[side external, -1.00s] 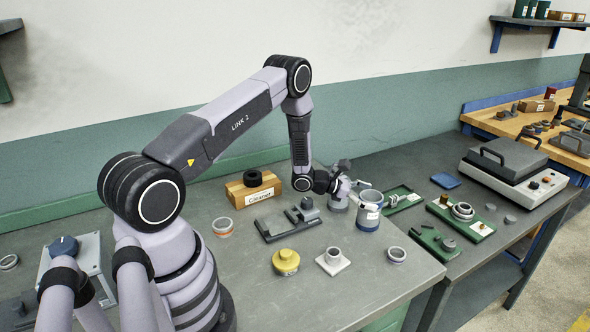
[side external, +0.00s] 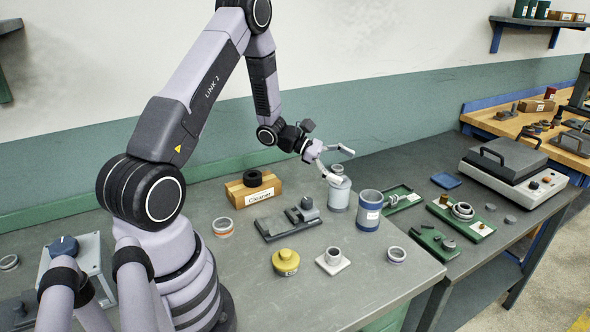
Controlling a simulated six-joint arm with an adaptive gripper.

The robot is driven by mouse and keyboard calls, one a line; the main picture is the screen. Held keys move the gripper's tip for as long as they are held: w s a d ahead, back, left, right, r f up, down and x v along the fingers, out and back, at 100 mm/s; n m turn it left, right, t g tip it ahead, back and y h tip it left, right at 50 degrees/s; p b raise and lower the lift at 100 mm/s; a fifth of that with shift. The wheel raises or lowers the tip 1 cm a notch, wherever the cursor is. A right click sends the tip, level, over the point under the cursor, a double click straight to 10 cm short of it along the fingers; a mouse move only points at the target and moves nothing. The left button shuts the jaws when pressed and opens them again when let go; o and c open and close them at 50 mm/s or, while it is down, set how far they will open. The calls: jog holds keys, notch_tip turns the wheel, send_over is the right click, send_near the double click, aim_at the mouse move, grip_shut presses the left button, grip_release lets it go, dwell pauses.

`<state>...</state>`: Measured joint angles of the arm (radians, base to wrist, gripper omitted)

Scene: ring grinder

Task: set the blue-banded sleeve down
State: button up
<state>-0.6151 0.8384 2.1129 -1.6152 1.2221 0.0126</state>
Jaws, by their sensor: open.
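A short grey ring with a bluish band (side external: 396,255), which looks like the blue-banded sleeve, rests on the grey table near its front right edge, apart from my gripper. A blue-and-grey open cup (side external: 368,211) with a white label stands just right of the canister.
An orange-banded ring (side external: 222,227), a dark fixture (side external: 288,222), a yellow knobbed part (side external: 286,262) and a white flanged part (side external: 333,261) stand on the table. Green trays (side external: 461,217) lie to the right.

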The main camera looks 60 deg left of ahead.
jog(key=s+d+r+m+g+y, duration=0.2)
jog(key=s+d+r+m+g, duration=0.6)
jog(key=s+d+r+m, duration=0.5)
jog(key=s+a+r+m+t+y, duration=0.2)
jog(key=s+r+m+y, duration=0.2)
jog(key=s, duration=0.3)
jog(key=s+a+r+m+t+y, duration=0.2)
jog(key=s+a+r+m+y, duration=0.1)
jog(key=s+m, duration=0.3)
jog(key=shift+s+a+r+m+y, duration=0.15)
jog(key=shift+s+r+m+y, duration=0.4)
jog(key=shift+y, duration=0.25)
